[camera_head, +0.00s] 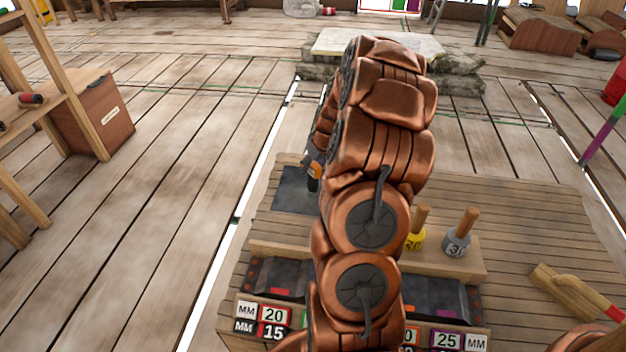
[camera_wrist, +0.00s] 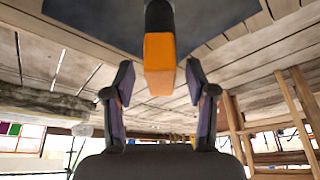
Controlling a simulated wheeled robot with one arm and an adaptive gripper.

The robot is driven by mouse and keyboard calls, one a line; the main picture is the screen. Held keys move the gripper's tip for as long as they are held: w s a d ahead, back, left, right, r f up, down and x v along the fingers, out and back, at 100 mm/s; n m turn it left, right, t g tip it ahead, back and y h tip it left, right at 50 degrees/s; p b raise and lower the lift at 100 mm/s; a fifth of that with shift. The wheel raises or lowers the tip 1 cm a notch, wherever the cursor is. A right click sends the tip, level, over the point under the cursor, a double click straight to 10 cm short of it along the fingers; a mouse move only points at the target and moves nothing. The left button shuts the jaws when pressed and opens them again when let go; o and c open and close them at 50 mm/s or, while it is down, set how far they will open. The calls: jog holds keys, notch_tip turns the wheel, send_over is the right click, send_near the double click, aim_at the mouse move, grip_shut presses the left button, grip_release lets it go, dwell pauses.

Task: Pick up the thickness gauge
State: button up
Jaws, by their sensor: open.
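An upright thing with an orange block and a black part, which looks like the thickness gauge (camera_wrist: 159,62), shows at the middle of the wrist view. It is between the two fingers of my gripper (camera_wrist: 160,88), with gaps on both sides. My gripper is open and holds nothing. In the head view a small orange and black piece (camera_head: 314,177) shows at the left edge of my arm, by a dark plate (camera_head: 291,195) on the slatted bench (camera_head: 530,205). My arm hides the gripper and most of this spot in the head view.
A yellow piece marked 20 (camera_head: 414,240) and a grey piece marked 30 (camera_head: 456,242), both with wooden handles, stand on the bench right of my arm. A rack with MM number labels (camera_head: 262,322) is at the front.

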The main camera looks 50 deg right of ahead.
grip_shut()
dwell(0.4)
jog(key=shift+r, duration=0.15)
